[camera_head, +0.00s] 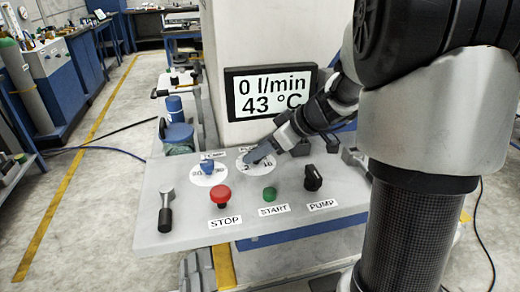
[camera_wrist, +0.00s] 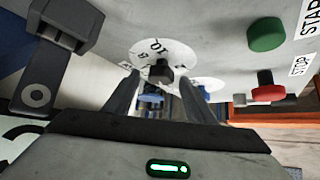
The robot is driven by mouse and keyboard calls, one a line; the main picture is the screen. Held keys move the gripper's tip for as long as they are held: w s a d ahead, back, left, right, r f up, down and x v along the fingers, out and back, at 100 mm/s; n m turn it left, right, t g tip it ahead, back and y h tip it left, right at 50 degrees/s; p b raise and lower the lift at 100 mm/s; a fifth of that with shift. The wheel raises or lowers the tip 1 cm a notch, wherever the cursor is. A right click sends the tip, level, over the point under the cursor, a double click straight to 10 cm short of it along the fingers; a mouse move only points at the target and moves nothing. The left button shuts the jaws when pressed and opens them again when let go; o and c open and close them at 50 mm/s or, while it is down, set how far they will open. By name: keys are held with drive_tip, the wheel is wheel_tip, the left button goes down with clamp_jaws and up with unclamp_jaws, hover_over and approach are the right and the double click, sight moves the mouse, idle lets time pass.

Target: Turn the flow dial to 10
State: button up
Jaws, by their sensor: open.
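The flow dial (camera_head: 245,163) is a white disc on the sloping control panel, partly covered by my gripper in the head view. In the wrist view the flow dial's disc (camera_wrist: 178,50) shows a 10 on its far side, upside down. Its dark knob (camera_wrist: 160,73) stands between my two fingers. My gripper (camera_wrist: 159,82) is open, with one finger on each side of the knob; I cannot tell whether they touch it. In the head view my gripper (camera_head: 262,152) reaches in from the right over the dial. The display (camera_head: 270,95) reads 0 l/min and 43 °C.
On the panel (camera_head: 190,235) are a blue-knobbed temperature dial (camera_head: 208,167) left of the flow dial, a red STOP button (camera_head: 221,195), a green START button (camera_head: 269,194), a black PUMP knob (camera_head: 313,178) and a lever (camera_head: 166,210). The display post stands close behind.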

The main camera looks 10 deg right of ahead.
drive_tip(key=c, duration=1)
drive_tip(key=shift+c, duration=0.2)
drive_tip(key=shift+b, duration=0.3)
